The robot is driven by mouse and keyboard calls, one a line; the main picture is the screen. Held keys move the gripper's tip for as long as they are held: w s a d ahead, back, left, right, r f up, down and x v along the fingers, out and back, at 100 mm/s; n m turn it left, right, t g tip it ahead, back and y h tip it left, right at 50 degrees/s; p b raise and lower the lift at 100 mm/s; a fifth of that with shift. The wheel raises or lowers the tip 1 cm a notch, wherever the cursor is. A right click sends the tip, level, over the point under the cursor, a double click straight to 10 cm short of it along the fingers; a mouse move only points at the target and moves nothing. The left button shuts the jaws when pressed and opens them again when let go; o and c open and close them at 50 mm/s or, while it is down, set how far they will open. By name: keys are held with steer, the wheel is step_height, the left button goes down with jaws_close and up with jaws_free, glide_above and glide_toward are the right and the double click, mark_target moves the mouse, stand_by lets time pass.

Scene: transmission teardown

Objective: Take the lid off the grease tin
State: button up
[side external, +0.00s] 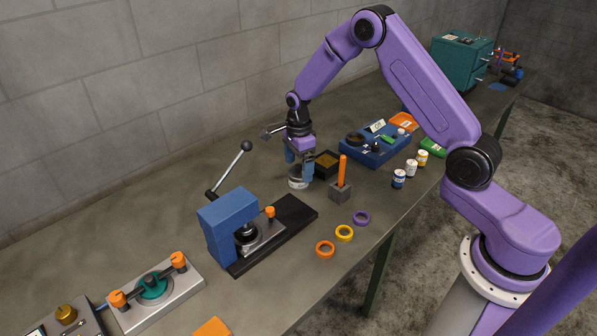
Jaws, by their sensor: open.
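The grease tin (297,183) looks to be the small round silvery container standing on the bench below my gripper. Its lid cannot be told apart from the body at this size. The jaws are open. Whether the fingertips touch the tin cannot be told.
An orange-handled tool in a grey block (341,190) stands close right of the tin. A dark open box (327,163) is behind it. A blue lever press (228,226) stands front left. Coloured rings (344,233) and small cans (411,168) lie to the right.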

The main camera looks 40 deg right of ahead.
steer(key=shift+f, duration=0.2)
steer(key=c, duration=1.1)
steer(key=shift+c, duration=0.2)
steer(key=shift+r, duration=0.2)
